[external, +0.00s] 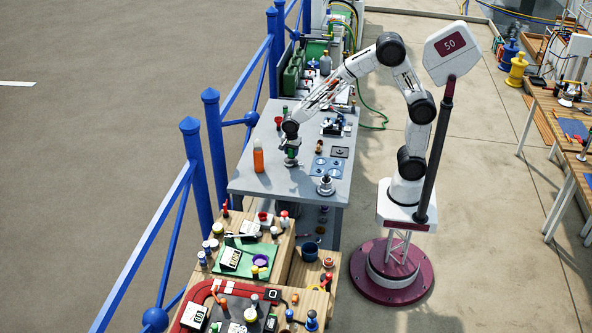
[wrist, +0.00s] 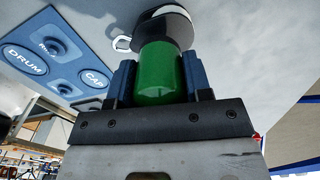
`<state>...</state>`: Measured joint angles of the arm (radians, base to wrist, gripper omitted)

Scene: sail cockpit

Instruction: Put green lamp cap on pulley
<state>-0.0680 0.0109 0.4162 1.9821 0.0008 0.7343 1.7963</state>
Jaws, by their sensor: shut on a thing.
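My gripper (external: 291,143) is low over the grey table, left of the blue mat in the external view. In the wrist view my gripper (wrist: 160,82) has its blue fingers closed on the sides of the green lamp cap (wrist: 158,72). Directly beyond the cap is a rounded dark and silver piece (wrist: 166,28) with a small metal ring beside it, possibly the pulley. Whether the cap touches it or is only in line with it I cannot tell. In the external view a small greyish piece (external: 290,162) shows just under the gripper.
The blue mat (external: 327,168) has round marks; DRUM and CAP labels are legible in the wrist view. A silver fitting (external: 326,186) stands by its front edge. An orange bottle (external: 258,156) stands left of the gripper. Blue railing (external: 200,150) runs along the table's left side.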

